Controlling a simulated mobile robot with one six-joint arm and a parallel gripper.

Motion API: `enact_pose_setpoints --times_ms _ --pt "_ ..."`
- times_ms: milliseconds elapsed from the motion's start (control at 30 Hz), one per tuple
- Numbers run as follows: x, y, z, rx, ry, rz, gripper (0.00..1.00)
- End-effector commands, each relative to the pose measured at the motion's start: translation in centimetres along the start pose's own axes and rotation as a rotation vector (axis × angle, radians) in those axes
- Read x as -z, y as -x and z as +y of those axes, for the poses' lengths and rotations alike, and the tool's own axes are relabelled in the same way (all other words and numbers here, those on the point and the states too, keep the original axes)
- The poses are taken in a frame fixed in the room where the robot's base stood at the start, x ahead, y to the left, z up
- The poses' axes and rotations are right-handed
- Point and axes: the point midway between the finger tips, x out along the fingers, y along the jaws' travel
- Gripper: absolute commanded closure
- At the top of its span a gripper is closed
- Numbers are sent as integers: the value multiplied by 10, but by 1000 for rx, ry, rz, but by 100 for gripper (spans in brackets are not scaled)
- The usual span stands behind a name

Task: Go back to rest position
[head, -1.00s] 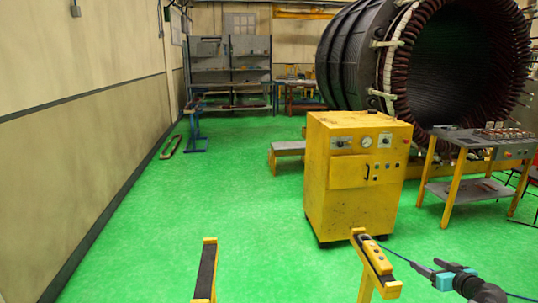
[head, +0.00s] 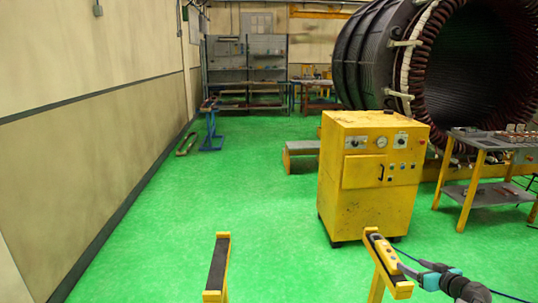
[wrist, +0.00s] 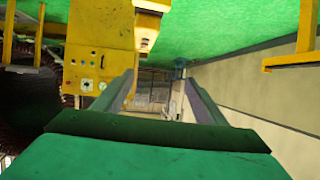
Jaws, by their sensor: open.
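My gripper (head: 402,268) shows at the lower right of the head view, its dark tip beyond a teal section of my arm. In the wrist view, the two fingers of my gripper (wrist: 158,78) stand apart with nothing between them. A yellow stand (head: 396,287) is close to the gripper tip. A yellow-orange push-button control (head: 383,254) lies on top of this stand. The same control also shows upside down in the wrist view (wrist: 148,28), beyond the fingers. I cannot tell from these views whether the gripper touches the stand.
A yellow cabinet (head: 368,205) with gauges stands behind the stand. A second yellow stand with a dark top (head: 218,262) is to the left. The large stator (head: 385,55) and a work table (head: 470,190) are at the right. Green floor (head: 150,250) is clear toward the left wall.

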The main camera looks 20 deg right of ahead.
Motion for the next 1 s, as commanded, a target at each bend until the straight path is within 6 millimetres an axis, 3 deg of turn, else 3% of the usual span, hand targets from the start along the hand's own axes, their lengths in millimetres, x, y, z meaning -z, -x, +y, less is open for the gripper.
enact_pose_setpoints --times_ms 200,500,800,1000 --pt "-19 -56 -68 113 11 -28 34" --pt "-61 -119 -177 275 43 -98 34" --pt "-121 -158 -290 437 104 -206 34" --pt "-170 -169 -365 543 142 -299 34"
